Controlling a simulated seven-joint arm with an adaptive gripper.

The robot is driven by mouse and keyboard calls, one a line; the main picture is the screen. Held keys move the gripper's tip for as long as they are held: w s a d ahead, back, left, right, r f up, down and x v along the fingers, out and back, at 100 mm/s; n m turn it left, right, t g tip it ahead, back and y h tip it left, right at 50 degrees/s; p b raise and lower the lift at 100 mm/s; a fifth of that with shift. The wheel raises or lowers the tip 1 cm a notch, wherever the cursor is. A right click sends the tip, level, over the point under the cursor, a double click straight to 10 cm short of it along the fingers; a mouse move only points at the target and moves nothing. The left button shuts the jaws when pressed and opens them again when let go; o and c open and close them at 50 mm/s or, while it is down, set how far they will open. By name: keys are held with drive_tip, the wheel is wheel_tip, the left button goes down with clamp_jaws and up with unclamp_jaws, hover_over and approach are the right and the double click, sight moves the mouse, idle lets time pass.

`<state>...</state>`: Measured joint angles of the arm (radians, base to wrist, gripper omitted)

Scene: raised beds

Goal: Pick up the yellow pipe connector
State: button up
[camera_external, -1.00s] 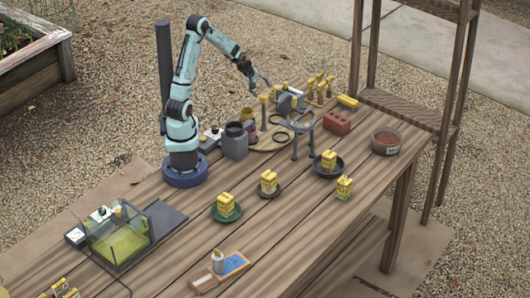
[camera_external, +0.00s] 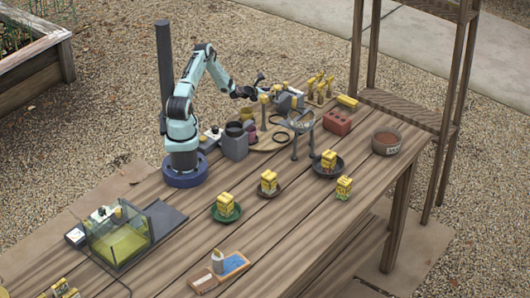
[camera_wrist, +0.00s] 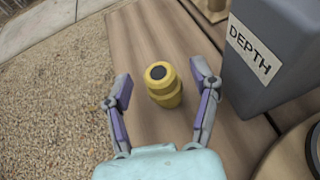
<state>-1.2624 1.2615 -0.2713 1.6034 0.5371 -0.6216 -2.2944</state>
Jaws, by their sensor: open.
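The yellow pipe connector (camera_wrist: 162,86) stands upright on the wooden table in the wrist view, with a dark round opening on top. It lies between the two spread fingers of my gripper (camera_wrist: 161,76), with a gap on each side. My gripper is open and holds nothing. In the external view my gripper (camera_external: 256,85) is over the far edge of the table, tilted toward the grey box. A small yellow piece (camera_external: 285,85) behind that box may be the connector; it is too small there to be sure.
A grey box labelled DEPTH (camera_wrist: 262,58) stands close to the right of the connector. The table edge with gravel (camera_wrist: 60,90) beyond is on the left. Several yellow fittings (camera_external: 320,86), a red brick (camera_external: 337,122) and a round wooden board (camera_external: 262,146) are nearby.

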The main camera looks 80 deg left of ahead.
drive_tip(key=shift+w+a+f, duration=0.1)
drive_tip(key=shift+w+a, duration=0.05)
drive_tip(key=shift+w, duration=0.1)
drive_tip(key=c, duration=1)
drive_tip(key=shift+c, duration=0.2)
